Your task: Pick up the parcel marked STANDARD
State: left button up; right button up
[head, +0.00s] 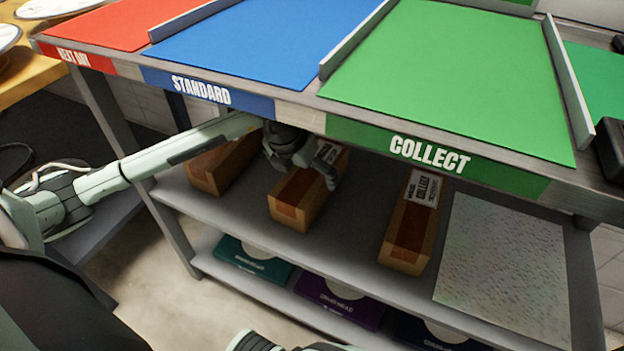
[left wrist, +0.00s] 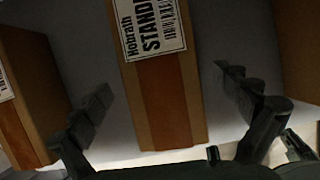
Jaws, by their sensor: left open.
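The STANDARD parcel (head: 296,200) is a brown box with darker tape, lying on the middle shelf under the blue STANDARD lane. In the left wrist view the parcel (left wrist: 168,100) carries a white label reading "Hobrath STAND…", cut off at the top edge. My left gripper (head: 312,165) is above this parcel and hides part of it. Its open fingers (left wrist: 165,90) appear on either side of the parcel, with gaps showing between them and its sides. I cannot tell how far above the box they are. My right gripper is not clearly seen.
Another parcel (head: 222,165) lies left of it, and a COLLECT parcel (head: 408,235) lies to the right. A rough grey panel (head: 505,265) is further right. The bench top, with its blue lane (head: 262,45), overhangs the shelf close above my left arm.

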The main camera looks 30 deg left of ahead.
pick_arm(q)
jog(key=shift+w+f, duration=0.1)
jog(key=shift+w, duration=1.05)
jog(key=x, duration=0.5)
pick_arm(e)
jog(key=shift+w+a+r, duration=0.1)
jog(key=shift+w+a, duration=0.2)
jog(key=shift+w, duration=0.2)
pick_arm(q)
jog(key=shift+c, duration=0.5)
jog(key=shift+s, duration=0.1)
jog(key=c, duration=1.4)
jog(key=shift+c, duration=1.1)
pick_arm(e)
jog(key=shift+w+r, duration=0.1)
pick_arm(q)
jog(key=shift+r, duration=0.2)
